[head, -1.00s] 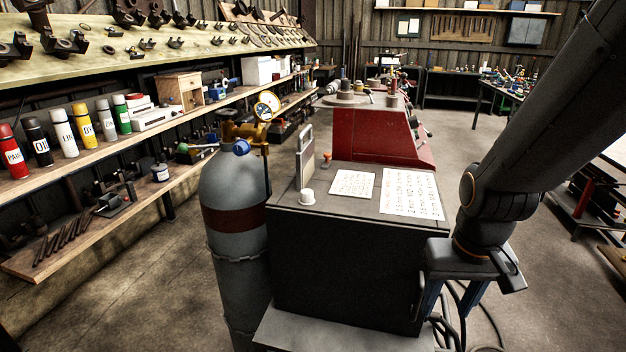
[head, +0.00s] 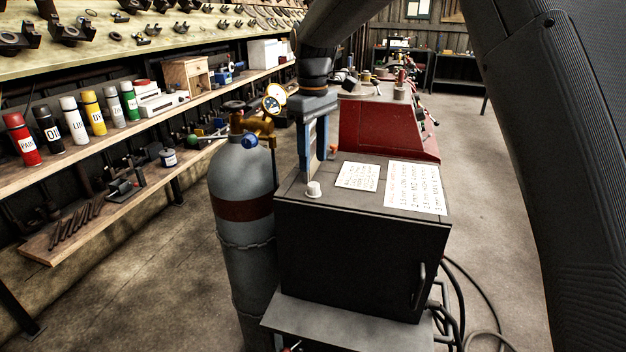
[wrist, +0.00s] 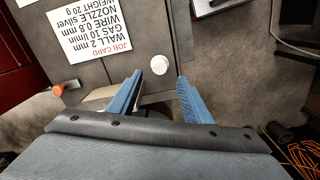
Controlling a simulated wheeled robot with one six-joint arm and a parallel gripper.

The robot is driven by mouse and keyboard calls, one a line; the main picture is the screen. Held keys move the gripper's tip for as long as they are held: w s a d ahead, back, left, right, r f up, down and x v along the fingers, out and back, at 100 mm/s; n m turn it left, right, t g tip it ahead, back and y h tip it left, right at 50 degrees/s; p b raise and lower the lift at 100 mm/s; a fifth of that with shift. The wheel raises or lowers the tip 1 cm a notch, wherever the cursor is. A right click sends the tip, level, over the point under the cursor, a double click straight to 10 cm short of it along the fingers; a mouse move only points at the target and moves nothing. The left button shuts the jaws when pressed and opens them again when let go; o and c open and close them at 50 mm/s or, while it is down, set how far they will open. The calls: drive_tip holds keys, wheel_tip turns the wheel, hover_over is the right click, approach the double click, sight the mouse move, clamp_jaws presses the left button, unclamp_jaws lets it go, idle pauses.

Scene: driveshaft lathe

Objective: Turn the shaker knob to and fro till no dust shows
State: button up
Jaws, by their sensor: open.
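A small white knob (head: 313,188) stands on the near left part of the dark cabinet top (head: 330,205). It also shows in the wrist view (wrist: 159,65), between and just beyond my fingertips. My gripper (head: 315,168) is open and empty, its blue fingers pointing down above the cabinet's left side. In the wrist view, my gripper (wrist: 160,77) has one finger on each side of the knob, with a gap on both sides. An orange knob (wrist: 58,90) lies farther off to the left. Which knob is the shaker's is not marked. I see no dust.
A grey gas cylinder (head: 240,175) with a brass regulator (head: 262,125) stands close left of the cabinet. Two cards (head: 416,187) lie on its top. A red machine (head: 385,128) stands behind. Cables hang at the cabinet's right; open floor lies beyond.

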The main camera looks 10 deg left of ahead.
sight(313, 184)
wheel_tip(313, 184, down, 7)
drive_tip(key=p, duration=0.2)
drive_tip(key=shift+f+p, duration=0.2)
drive_tip(key=shift+p, duration=0.15)
drive_tip(key=c, duration=1.1)
